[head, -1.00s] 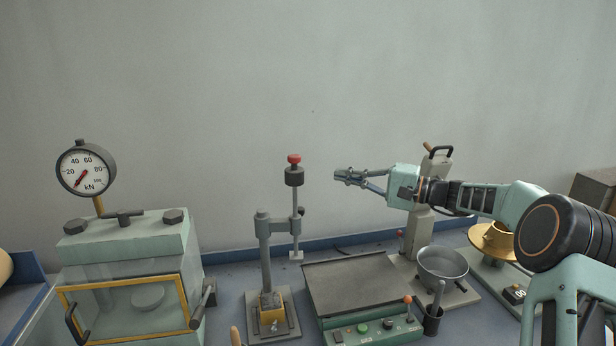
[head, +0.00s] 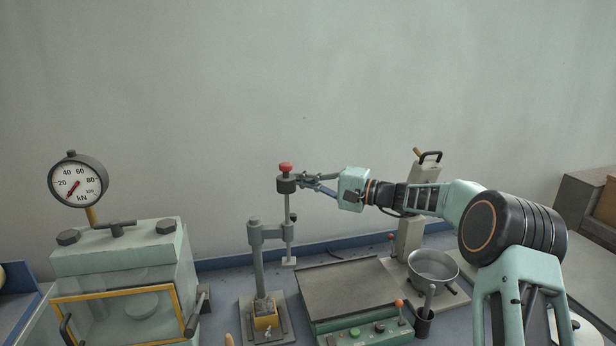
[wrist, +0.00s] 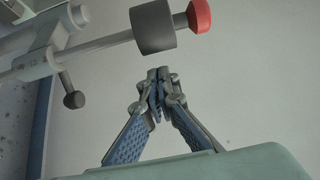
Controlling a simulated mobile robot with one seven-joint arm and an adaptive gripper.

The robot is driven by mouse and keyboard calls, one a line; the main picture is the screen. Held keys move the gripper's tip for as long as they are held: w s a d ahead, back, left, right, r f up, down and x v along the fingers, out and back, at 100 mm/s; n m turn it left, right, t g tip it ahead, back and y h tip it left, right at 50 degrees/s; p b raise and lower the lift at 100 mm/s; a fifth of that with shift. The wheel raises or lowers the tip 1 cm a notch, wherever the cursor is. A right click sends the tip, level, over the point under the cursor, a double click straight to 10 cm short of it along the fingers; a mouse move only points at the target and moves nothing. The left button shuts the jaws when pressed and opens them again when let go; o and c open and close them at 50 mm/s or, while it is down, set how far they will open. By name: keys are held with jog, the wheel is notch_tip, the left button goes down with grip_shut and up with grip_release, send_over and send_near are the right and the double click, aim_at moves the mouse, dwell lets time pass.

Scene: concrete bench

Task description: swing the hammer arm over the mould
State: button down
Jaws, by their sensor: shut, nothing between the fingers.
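The hammer arm (head: 270,233) reaches right from the top of an upright post and carries a vertical rod with a dark cylindrical weight (head: 287,186), a red knob (head: 286,168) and a flat foot (head: 289,262). The foot hangs to the right of the yellow mould (head: 265,321) at the post's base. My gripper (head: 302,181) is shut and empty, its tips just right of the weight. In the wrist view its fingertips (wrist: 158,78) meet just below the weight (wrist: 153,27), with a small gap showing. The mould is out of the wrist view.
A press with a kN gauge (head: 77,180) stands at the left. A dark-topped unit (head: 350,288) with buttons and a lever lies right of the hammer stand. A metal bowl (head: 433,264) and a mortar-like cup (head: 424,322) stand farther right. The wall behind is bare.

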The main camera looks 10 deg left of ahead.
jog(key=shift+s+d, duration=0.1)
jog(key=shift+s, duration=0.95)
jog(key=shift+f, duration=0.1)
jog(key=shift+b, duration=0.3)
